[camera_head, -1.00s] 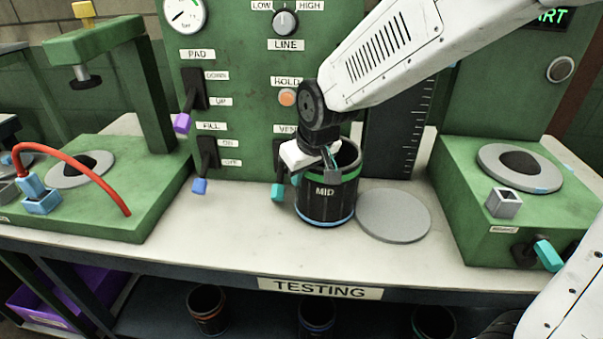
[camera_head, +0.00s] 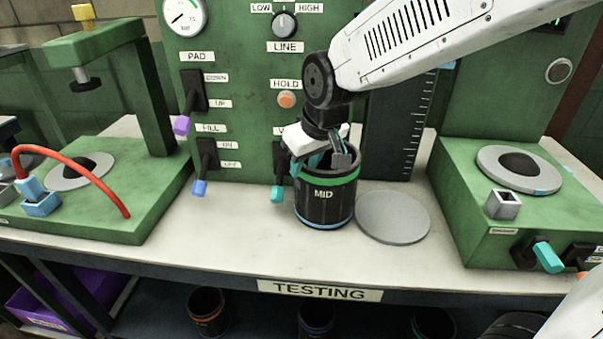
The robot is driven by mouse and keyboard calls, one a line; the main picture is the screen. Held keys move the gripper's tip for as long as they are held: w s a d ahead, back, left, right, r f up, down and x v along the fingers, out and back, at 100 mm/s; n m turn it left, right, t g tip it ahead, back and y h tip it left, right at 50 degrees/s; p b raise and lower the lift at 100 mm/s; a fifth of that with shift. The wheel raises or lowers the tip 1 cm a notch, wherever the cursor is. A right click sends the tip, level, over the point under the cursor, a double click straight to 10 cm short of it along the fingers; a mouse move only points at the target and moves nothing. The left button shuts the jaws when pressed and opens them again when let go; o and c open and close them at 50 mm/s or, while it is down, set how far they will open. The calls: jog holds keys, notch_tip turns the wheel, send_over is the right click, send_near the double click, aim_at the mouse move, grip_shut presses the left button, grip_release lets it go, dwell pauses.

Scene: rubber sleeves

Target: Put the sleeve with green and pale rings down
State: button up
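The black sleeve marked MID (camera_head: 324,207) stands upright on the bench, in front of the green panel. It has a green ring near its top and a light blue ring at its base. My gripper (camera_head: 328,160) is over the sleeve's open top, at its left and rear side. One grey finger shows against the opening, and a teal part shows to its left with a gap between them. The fingers look apart, and I see no wall of the sleeve pinched between them. The far rim is partly hidden by the gripper.
A flat grey disc (camera_head: 393,217) lies just right of the sleeve. Levers with purple (camera_head: 182,124), blue (camera_head: 199,187) and teal (camera_head: 278,193) ends stick out from the panel. Green stations stand left (camera_head: 120,220) and right (camera_head: 470,225). The bench front is clear.

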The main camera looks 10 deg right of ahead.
jog(key=v, duration=0.7)
jog(key=s+d+m+g+h, duration=0.1)
jog(key=s+d+m, duration=0.1)
jog(key=s+d, duration=0.6)
jog(key=shift+s+r, duration=0.15)
jog(key=shift+s, duration=0.55)
jog(key=s+d+m, duration=0.1)
jog(key=s, duration=0.3)
jog(key=s+d+f+m+g, duration=0.1)
jog(key=s+d, duration=0.1)
jog(key=s, duration=0.1)
jog(key=s+d+f, duration=0.1)
jog(key=s+d, duration=0.1)
jog(key=s, duration=0.2)
jog(key=shift+s+d+f+m+g+h, duration=0.2)
jog(key=shift+s+d+m+g+h, duration=0.1)
jog(key=shift+m+g, duration=0.1)
jog(key=shift+s+f, duration=0.1)
jog(key=shift+s, duration=0.2)
jog(key=shift+a, duration=0.15)
